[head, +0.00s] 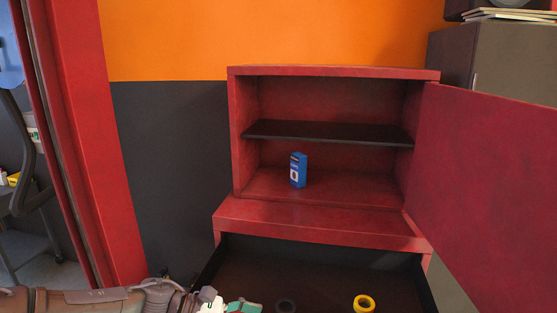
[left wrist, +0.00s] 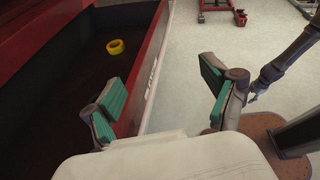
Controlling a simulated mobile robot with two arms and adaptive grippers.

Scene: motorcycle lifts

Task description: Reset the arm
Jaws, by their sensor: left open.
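My left gripper (left wrist: 163,95) is open, with two green-padded fingers spread apart and nothing between them in the left wrist view. One finger is near the rim of the open drawer (left wrist: 152,75); I cannot tell whether they touch. In the head view my left arm comes in along the bottom left, and only part of the gripper (head: 238,306) shows at the lower edge.
A red cabinet (head: 234,135) stands open, its door (head: 485,190) swung right. A blue box (head: 298,170) stands upright inside. Pale floor (left wrist: 220,45) lies beside the drawer.

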